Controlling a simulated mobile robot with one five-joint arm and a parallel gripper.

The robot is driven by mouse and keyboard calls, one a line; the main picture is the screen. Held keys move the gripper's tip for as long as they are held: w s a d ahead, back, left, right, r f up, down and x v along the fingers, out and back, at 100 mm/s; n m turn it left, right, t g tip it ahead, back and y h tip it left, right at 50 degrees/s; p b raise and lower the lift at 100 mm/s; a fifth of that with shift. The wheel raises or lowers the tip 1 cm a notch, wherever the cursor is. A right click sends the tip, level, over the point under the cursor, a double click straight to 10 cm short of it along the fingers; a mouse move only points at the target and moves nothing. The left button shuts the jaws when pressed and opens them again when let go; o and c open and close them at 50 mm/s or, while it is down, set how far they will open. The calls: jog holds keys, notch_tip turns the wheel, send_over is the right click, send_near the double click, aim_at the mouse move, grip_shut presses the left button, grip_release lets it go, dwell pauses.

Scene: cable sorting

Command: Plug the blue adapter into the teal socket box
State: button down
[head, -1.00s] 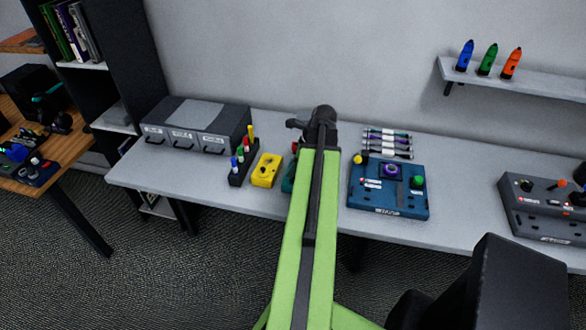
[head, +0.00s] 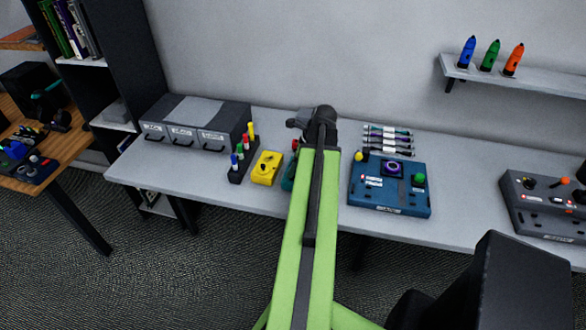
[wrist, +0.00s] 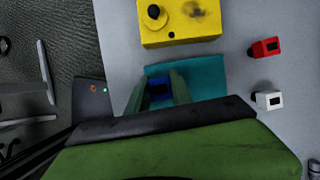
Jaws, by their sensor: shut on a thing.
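In the wrist view my gripper (wrist: 156,93) is shut on the blue adapter (wrist: 161,88), which shows as a small blue and dark piece between the fingers. The teal socket box (wrist: 209,73) lies beneath and around the fingers in that view. Whether the adapter touches the box or sits in a socket cannot be told; the fingers and wrist hide its near part. In the head view only a teal sliver of the box (head: 288,177) shows left of my green arm, and the fingers are hidden.
A yellow box (wrist: 181,24) stands beside the teal box. A red adapter (wrist: 265,47) and a white adapter (wrist: 268,99) lie to its right in the wrist view. A marker rack (head: 241,162) and a blue panel box (head: 389,190) stand on the grey desk (head: 190,193).

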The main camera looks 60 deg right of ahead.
jog(key=shift+f+b, duration=1.05)
jog(key=shift+b, duration=0.05)
dwell(0.9)
dwell(0.3)
jog(key=c, duration=1.1)
grip_release()
jog(key=shift+s+a, duration=0.1)
jog(key=shift+o, duration=0.2)
jog(key=shift+c, duration=0.6)
jog(key=shift+o, duration=1.2)
jog(key=shift+r, duration=0.15)
jog(key=shift+r+p, duration=0.3)
jog(key=shift+p, duration=0.25)
jog(key=shift+r+p, duration=3)
jog(key=shift+r, duration=0.05)
